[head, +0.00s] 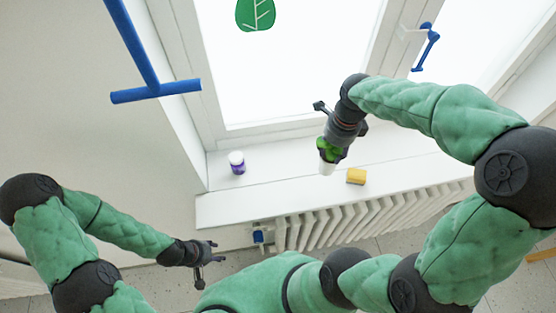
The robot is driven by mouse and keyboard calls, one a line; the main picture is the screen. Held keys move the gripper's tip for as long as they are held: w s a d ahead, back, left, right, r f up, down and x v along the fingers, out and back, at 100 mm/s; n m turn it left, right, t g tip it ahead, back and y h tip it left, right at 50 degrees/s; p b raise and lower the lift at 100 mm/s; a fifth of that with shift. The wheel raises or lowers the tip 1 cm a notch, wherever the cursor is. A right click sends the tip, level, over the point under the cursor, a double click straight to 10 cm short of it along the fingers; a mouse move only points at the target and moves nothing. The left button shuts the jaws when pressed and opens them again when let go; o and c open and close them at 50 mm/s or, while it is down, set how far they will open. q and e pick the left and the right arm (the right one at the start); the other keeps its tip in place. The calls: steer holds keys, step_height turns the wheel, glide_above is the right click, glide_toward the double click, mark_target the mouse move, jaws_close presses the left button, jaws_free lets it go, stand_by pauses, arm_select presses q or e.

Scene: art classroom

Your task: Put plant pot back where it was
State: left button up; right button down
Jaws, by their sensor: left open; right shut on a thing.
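The plant pot (327,168) is a small white pot with a green plant (327,148). It is in the head view, at the window sill, right of the middle. My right gripper (331,152) points down and is shut on it, hiding part of the plant. I cannot tell whether the pot touches the sill (285,180) or hangs just above it. My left gripper (212,259) is open and empty, low and left of the radiator.
A purple jar with a white lid (237,163) stands on the sill to the left. A yellow sponge-like block (356,176) lies just right of the pot. The window frame (290,125) rises behind, and a white radiator (350,220) is below. The sill between jar and pot is clear.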

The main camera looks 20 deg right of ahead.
steer(key=w+a+f, duration=0.4)
steer(key=w+f, duration=0.8)
steer(key=shift+w+a+f+p, duration=0.2)
steer(key=shift+a+f+p, duration=0.15)
steer(key=shift+a, duration=0.05)
steer(key=shift+f, duration=0.1)
steer(key=shift+f, duration=0.1)
steer(key=c, duration=0.5)
jaws_free()
steer(key=shift+s, duration=0.1)
